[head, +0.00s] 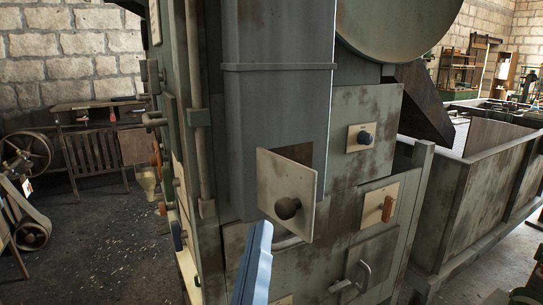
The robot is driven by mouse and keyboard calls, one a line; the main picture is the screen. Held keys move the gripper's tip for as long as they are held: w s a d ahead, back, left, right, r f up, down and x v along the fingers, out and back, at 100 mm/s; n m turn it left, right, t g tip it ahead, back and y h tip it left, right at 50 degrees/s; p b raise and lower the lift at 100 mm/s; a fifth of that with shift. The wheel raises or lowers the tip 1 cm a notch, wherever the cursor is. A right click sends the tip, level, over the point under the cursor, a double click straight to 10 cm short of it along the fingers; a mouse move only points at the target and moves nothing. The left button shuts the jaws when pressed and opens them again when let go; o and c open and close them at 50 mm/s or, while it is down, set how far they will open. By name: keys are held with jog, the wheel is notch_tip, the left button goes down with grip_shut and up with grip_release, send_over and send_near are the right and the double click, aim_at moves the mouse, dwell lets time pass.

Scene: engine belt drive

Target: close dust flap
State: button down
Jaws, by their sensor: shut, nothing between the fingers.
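The dust flap (287,187) is a pale square plate with a dark round knob (288,208). It stands at an angle on the front of the tall grey-blue duct (277,105), low on its face. A dark opening (300,154) shows above and behind its upper right edge, so the flap stands open. My gripper (262,230) reaches up from the bottom of the view as a narrow blue-grey shape. It is shut and empty, with its tip just left of and below the knob. I cannot tell whether it touches the flap.
The machine front right of the duct carries a plate with a dark knob (364,137), a plate with an orange-brown handle (387,208) and a curved metal handle (359,275). A wooden bin (467,200) stands at right. Open floor (105,240) lies at left.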

jog(key=s+a+n+g+p, duration=0.35)
jog(key=s+n+p, duration=0.25)
jog(key=n+p, duration=0.5)
jog(key=m, duration=0.1)
send_near(274, 207)
jog(key=w+a+r, duration=0.1)
jog(key=w+a, duration=0.1)
jog(key=shift+g, duration=0.35)
jog(key=shift+w+d+f+p, duration=0.1)
jog(key=shift+w+d+p, duration=0.6)
jog(key=shift+w, duration=0.25)
jog(key=shift+w+d+f+p, duration=0.1)
jog(key=shift+w+d+p, duration=0.6)
jog(key=shift+w, duration=0.2)
jog(key=shift+y, duration=0.4)
